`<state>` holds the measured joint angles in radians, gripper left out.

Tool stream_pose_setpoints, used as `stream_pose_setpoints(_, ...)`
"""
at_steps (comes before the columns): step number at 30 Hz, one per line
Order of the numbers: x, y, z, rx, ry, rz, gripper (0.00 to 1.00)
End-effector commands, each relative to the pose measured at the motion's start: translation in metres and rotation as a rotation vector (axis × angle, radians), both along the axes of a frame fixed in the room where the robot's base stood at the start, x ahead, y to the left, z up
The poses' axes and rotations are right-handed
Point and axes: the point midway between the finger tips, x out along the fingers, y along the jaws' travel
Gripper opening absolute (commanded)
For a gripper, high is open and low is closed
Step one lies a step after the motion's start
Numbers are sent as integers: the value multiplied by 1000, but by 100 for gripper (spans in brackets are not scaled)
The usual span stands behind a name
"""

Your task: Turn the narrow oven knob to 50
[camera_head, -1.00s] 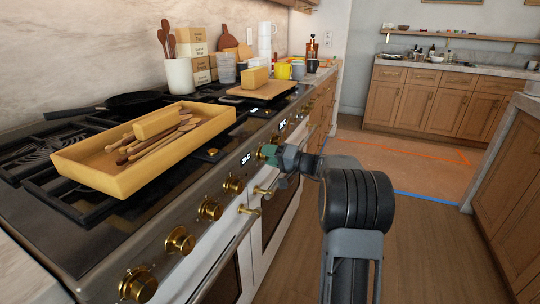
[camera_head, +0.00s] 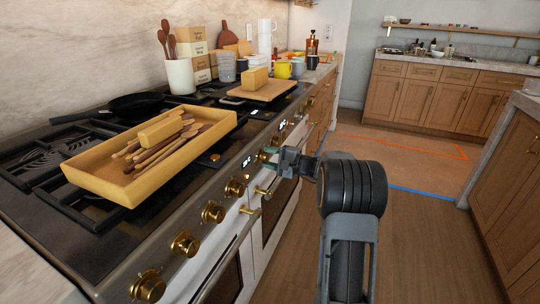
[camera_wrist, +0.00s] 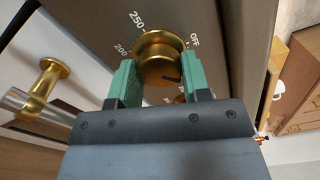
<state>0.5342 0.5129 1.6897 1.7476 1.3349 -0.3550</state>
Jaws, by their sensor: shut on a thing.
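A round brass oven knob (camera_wrist: 160,54) sits on the dark stove front in the wrist view. Around it the dial reads 250 at upper left, 200 at left and OFF at right; marks at lower right are partly hidden. A short dark line on the knob points down and slightly right. My gripper (camera_wrist: 160,66) has its green fingers on both sides of the knob, shut on it. In the head view my gripper (camera_head: 272,158) is at the stove front beside the lit display, and mostly hides this knob.
Several other brass knobs (camera_head: 185,244) line the stove front (camera_head: 120,255), with oven handles below. A wooden tray (camera_head: 95,185) of utensils lies on the cooktop, with a board (camera_head: 262,90) behind it. The wood floor (camera_head: 430,240) to the right is clear.

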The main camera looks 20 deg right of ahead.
Motion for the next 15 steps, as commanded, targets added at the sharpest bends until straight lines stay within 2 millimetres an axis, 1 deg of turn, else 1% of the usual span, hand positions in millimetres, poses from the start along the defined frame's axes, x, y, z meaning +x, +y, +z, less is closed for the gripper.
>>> stream_pose_setpoints(15,0,0,0,34,30,0,20)
